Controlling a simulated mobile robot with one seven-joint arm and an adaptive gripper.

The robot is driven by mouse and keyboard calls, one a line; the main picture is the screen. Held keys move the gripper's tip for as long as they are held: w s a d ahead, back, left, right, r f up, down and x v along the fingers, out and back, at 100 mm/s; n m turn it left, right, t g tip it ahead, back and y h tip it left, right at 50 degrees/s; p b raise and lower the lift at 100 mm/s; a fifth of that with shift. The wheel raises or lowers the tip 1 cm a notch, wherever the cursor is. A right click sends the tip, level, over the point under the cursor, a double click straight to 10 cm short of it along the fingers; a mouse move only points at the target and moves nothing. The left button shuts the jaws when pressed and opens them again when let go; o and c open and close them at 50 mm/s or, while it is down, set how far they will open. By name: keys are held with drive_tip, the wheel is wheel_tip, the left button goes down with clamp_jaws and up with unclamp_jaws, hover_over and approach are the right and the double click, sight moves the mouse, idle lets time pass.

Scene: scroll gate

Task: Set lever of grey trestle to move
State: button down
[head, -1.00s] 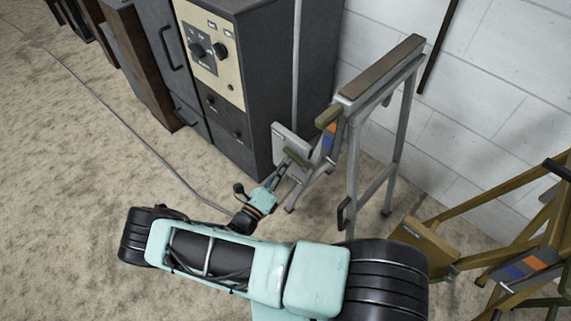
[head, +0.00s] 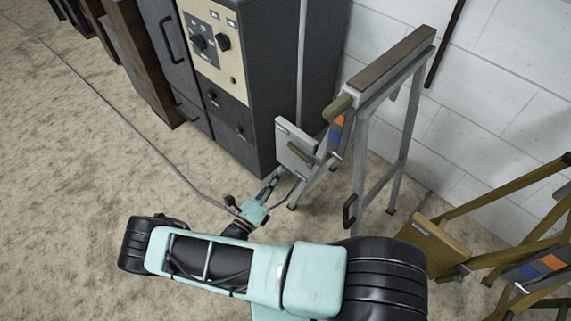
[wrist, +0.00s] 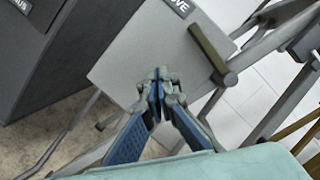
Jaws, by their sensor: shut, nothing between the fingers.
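The grey trestle (head: 358,150) stands by the wall, with a flat grey plate (head: 290,150) on its left side. A black label reading "MOVE" (wrist: 180,5) is at the plate's top edge, partly cut off. A second olive handle (head: 337,108) sits higher on the trestle. My gripper (wrist: 160,82) is shut and empty, in front of the plate, below and left of the bar and apart from it.
A dark grey cabinet (head: 245,120) with a cream knob panel (head: 215,45) stands left of the trestle. A yellow-brown trestle (head: 480,215) stands at the right. A white block wall (head: 480,100) is behind. A cable (head: 120,118) crosses the open carpet at left.

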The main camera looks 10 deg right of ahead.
drive_tip(key=shift+w+a+f+v, duration=0.1)
drive_tip(key=shift+w+a+v, duration=0.05)
drive_tip(key=shift+v, duration=0.75)
drive_tip(key=shift+w+a+f+v, duration=0.1)
drive_tip(key=shift+v, duration=0.8)
drive_tip(key=shift+w+a+f+v, duration=0.1)
drive_tip(key=shift+w+a+v, duration=0.05)
drive_tip(key=shift+v, duration=0.75)
